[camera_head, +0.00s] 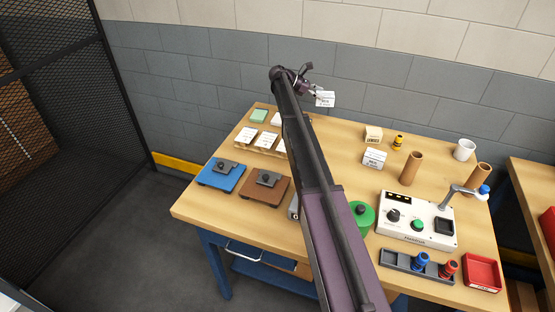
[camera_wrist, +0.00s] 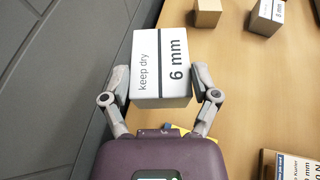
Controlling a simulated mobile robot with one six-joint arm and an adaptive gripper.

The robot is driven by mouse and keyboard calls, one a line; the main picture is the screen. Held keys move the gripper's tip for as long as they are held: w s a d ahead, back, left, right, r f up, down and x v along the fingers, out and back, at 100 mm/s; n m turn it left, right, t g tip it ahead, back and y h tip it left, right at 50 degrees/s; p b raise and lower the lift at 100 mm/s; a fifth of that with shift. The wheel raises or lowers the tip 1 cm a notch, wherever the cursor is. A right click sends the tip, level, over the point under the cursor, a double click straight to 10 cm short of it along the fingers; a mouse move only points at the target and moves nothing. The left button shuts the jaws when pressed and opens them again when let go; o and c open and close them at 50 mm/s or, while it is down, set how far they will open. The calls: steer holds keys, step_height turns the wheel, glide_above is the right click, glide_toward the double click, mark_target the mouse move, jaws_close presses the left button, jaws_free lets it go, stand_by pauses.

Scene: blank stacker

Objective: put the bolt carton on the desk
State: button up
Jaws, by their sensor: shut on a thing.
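My gripper (camera_head: 308,82) is shut on a white carton (camera_head: 325,98) and holds it up near the back edge of the wooden table (camera_head: 230,190). In the wrist view, the gripper (camera_wrist: 163,88) has one finger on each side of the carton (camera_wrist: 160,62). Its face reads "keep dry" and "6 mm"; no word for bolts is legible. The carton is clear of the table in the head view. A second wooden table (camera_head: 530,190) stands at the right edge. The pictures do not tell which table is the desk.
Two small cartons (camera_head: 374,134) (camera_head: 374,158), cardboard tubes (camera_head: 410,169) and a white mug (camera_head: 464,150) stand at the right. A control box (camera_head: 417,219) and red tray (camera_head: 482,272) are in front. Blue (camera_head: 221,174) and brown (camera_head: 264,185) plates lie left. My arm hides the middle.

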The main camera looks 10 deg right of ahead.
steer(key=s+a+f+n+t+b, duration=0.1)
steer(key=s+a+n+t, duration=0.1)
steer(key=s, duration=0.8)
steer(key=s+a+f+n+t+b, duration=0.2)
steer(key=s+a, duration=0.1)
steer(key=s, duration=0.8)
steer(key=s+a+f+n+t+b, duration=0.1)
steer(key=s+a+n+t, duration=0.1)
steer(key=s, duration=0.8)
steer(key=shift+s+a+f+t+h+b, duration=0.15)
steer(key=shift+s+f+t+h+b, duration=0.15)
steer(key=shift+t, duration=0.2)
steer(key=shift+w, duration=0.1)
steer(key=w, duration=0.4)
steer(key=w+d+f+b, duration=0.1)
steer(key=w, duration=0.4)
steer(key=w+d, duration=0.1)
steer(key=w, duration=0.4)
steer(key=shift+w+d+f, duration=0.15)
steer(key=shift+w+f, duration=0.05)
steer(key=shift+w, duration=0.05)
steer(key=shift+w, duration=0.35)
steer(key=shift+w+d+f+b, duration=0.1)
steer(key=shift+w+f+b, duration=0.05)
steer(key=shift+f+b, duration=0.45)
steer(key=shift+w+f+b, duration=0.15)
steer(key=shift+f+b, duration=0.25)
steer(key=shift+b, duration=0.25)
steer(key=shift+f+b, duration=0.8)
steer(key=shift+f, duration=0.2)
